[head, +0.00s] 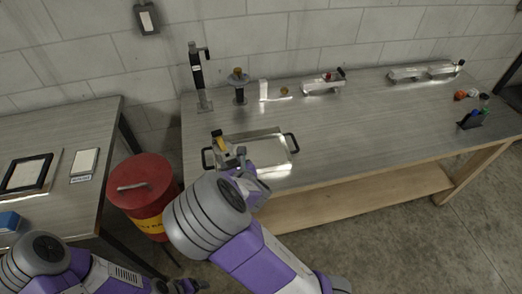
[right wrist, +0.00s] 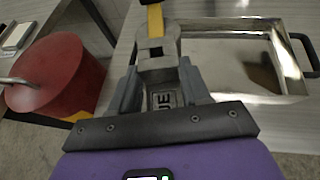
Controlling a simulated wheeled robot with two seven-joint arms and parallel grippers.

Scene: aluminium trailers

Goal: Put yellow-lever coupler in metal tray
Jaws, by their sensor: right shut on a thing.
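The yellow-lever coupler, a grey metal piece with a yellow lever (right wrist: 155,20), shows in the right wrist view (right wrist: 158,52) and in the head view (head: 220,143). My right gripper (head: 236,160) is shut on it, with a finger on each side in the wrist view (right wrist: 160,82). The metal tray (head: 272,136) is a shallow shiny tray with black handles on the workbench. The coupler overlaps its left end in the head view; I cannot tell its height above it. The tray (right wrist: 222,28) lies right of the coupler in the wrist view. My left gripper (head: 188,286) is at the bottom edge, its fingers unclear.
A red drum (head: 142,182) stands left of the workbench (head: 370,122). Upright hardware (head: 198,80), a metal coupler (head: 323,86) and a longer metal piece (head: 425,72) stand along the back. Small coloured items (head: 470,118) are at the right. The bench middle is clear.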

